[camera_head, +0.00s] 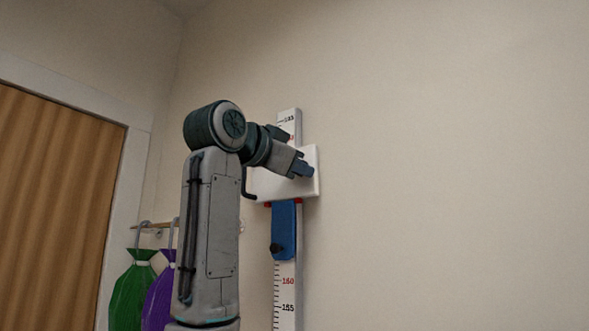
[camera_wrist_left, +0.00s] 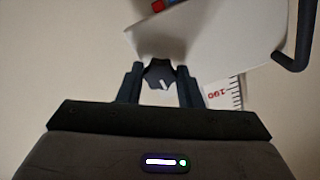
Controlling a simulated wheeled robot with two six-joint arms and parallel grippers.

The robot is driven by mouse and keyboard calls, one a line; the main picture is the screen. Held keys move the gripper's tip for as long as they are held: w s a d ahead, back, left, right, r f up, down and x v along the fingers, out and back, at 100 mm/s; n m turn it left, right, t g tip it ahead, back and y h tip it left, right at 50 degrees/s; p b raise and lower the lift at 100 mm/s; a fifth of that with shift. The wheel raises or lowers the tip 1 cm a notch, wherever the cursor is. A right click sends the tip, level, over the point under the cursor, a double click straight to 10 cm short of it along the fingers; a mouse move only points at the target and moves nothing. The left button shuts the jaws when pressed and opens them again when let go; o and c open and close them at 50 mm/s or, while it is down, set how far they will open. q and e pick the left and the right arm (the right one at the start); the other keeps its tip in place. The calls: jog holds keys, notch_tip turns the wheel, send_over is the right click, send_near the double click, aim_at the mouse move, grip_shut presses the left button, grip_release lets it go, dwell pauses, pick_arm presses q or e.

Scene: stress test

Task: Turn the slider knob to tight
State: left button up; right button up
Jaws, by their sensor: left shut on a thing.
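My left gripper (camera_head: 302,169) is up at the white head plate (camera_head: 270,186) of a wall height scale. In the left wrist view its two fingers stand either side of a dark grey knob (camera_wrist_left: 160,74) with a white pointer line, and they are shut on it. The knob sits at the edge of the white plate (camera_wrist_left: 205,38); in the head view the gripper hides it. I cannot read any tight mark. My right gripper is not in view.
The scale strip (camera_head: 286,290) runs down the wall. A blue block (camera_head: 284,222) with a black knob (camera_head: 276,248) sits below the plate. A black hooked bar (camera_wrist_left: 300,40) juts from the plate. Green (camera_head: 134,292) and purple (camera_head: 158,300) bags hang at left. The wall at right is bare.

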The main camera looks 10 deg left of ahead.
pick_arm(q)
jog(key=shift+r, duration=0.1)
dwell(0.4)
jog(key=o, duration=1)
jog(key=b+v, duration=0.5)
jog(key=v, duration=0.6)
